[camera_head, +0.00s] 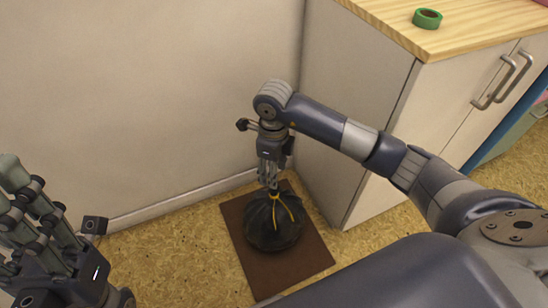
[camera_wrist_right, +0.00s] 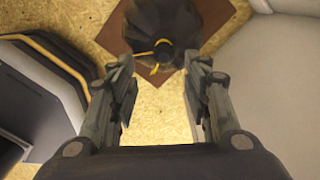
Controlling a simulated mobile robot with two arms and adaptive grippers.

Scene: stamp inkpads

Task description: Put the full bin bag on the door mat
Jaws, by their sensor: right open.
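The full bin bag (camera_head: 273,229), black with a yellow tie at its neck, sits upright on the brown door mat (camera_head: 313,257). In the right wrist view, the bag (camera_wrist_right: 165,22) is beyond the fingertips, with the mat (camera_wrist_right: 113,38) around it. My right gripper (camera_head: 270,185) is over the bag's neck in the head view. In the wrist view, the right gripper (camera_wrist_right: 166,75) has its fingers apart with nothing between them. My left gripper (camera_head: 30,195) is at the left edge, away from the bag, its fingers apart and empty.
A cabinet (camera_head: 355,110) with a wooden top stands right of the mat, and a green tape roll (camera_head: 427,18) lies on it. A wall (camera_head: 140,100) rises behind. The speckled floor (camera_head: 180,250) left of the mat is clear.

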